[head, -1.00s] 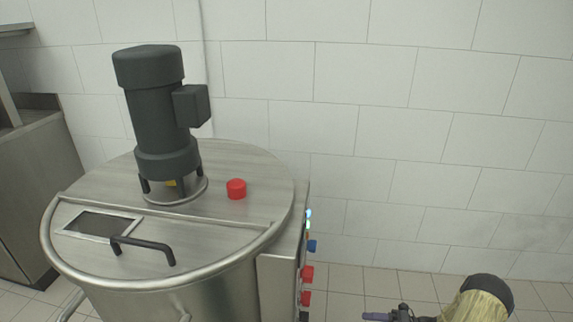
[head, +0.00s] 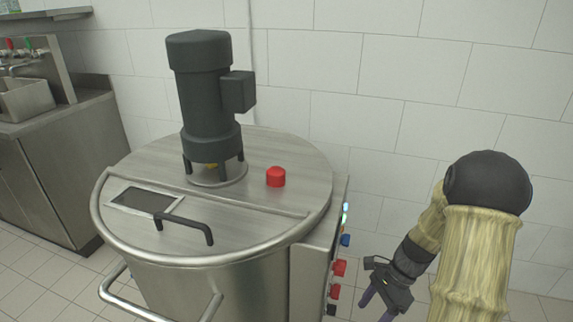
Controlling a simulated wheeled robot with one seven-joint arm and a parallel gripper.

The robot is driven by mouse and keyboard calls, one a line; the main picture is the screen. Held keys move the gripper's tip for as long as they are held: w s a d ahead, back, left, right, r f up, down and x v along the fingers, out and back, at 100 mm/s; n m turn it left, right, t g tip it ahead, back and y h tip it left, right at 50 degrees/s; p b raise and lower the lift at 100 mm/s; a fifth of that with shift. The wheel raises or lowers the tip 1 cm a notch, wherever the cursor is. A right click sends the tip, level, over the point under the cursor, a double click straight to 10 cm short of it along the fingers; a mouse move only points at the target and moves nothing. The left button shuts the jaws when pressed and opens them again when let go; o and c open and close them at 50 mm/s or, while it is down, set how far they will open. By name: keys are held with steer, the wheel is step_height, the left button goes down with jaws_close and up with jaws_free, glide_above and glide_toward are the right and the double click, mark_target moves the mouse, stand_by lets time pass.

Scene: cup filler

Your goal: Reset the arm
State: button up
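My gripper (head: 378,300) is at the lower right of the head view, at the end of my bent arm. Its two dark fingers point down and show a gap between them, with nothing seen in it. It is just right of the steel vat's control panel, apart from the buttons as far as I can tell. The fingertips are close to the lower picture edge.
A large steel vat (head: 170,245) with a dark motor (head: 208,95), a red knob (head: 276,177) and a lid handle stands left. Its side panel has coloured buttons (head: 339,268). A steel sink counter (head: 65,150) is far left. A tiled wall (head: 400,75) stands behind.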

steer(key=s+a+r+n+t+h, duration=0.3)
steer(key=r+n, duration=0.3)
steer(key=n, duration=0.2)
steer(key=s+a+r+n+t+h, duration=0.25)
steer(key=r+n, duration=0.25)
steer(key=n, duration=0.4)
steer(key=w+p+v, duration=0.2)
steer(key=p+v, duration=1)
steer(key=p, duration=0.1)
steer(key=w+r+p+v, duration=0.1)
steer(key=w+p+v, duration=0.2)
steer(key=p+v, duration=0.9)
steer(key=shift+d+r+p, duration=0.15)
steer(key=shift+r+p, duration=0.2)
steer(key=shift+r, duration=0.25)
steer(key=shift+w, duration=0.1)
